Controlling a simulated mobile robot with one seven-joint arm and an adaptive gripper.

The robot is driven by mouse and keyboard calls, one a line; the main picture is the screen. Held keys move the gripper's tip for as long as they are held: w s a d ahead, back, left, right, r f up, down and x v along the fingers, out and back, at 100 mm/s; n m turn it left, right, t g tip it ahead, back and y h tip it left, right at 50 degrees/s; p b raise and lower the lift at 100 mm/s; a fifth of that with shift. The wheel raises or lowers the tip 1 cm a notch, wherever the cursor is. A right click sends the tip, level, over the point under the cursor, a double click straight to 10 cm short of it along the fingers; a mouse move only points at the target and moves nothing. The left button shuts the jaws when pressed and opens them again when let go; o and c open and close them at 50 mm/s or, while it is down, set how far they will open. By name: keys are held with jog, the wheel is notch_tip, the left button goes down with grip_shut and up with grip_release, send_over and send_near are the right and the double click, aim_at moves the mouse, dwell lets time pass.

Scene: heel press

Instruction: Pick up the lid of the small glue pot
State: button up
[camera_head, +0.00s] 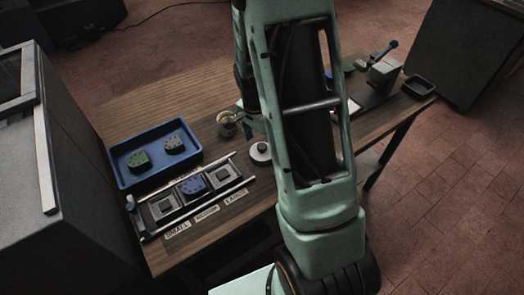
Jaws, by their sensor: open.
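A small round pot (228,122) with a pale yellowish rim stands on the wooden table, right of the blue tray; it looks like the glue pot. A round pale lid (260,150) with a dark knob lies on the table, nearer to me and to the right of the pot. It seems flat on the table and apart from the pot, with its right edge close to my arm's outline. My arm crosses the middle of the view. My gripper is hidden behind it, so its distance to the lid cannot be told.
A blue tray (122,160) holds a green block (139,160) and a dark block (174,145). A lever press (384,70) and black bin (418,86) stand at the right end.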

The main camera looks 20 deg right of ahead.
jog(key=shift+f, duration=0.5)
jog(key=c, duration=0.9)
jog(key=shift+c, duration=0.2)
jog(key=shift+r, duration=0.1)
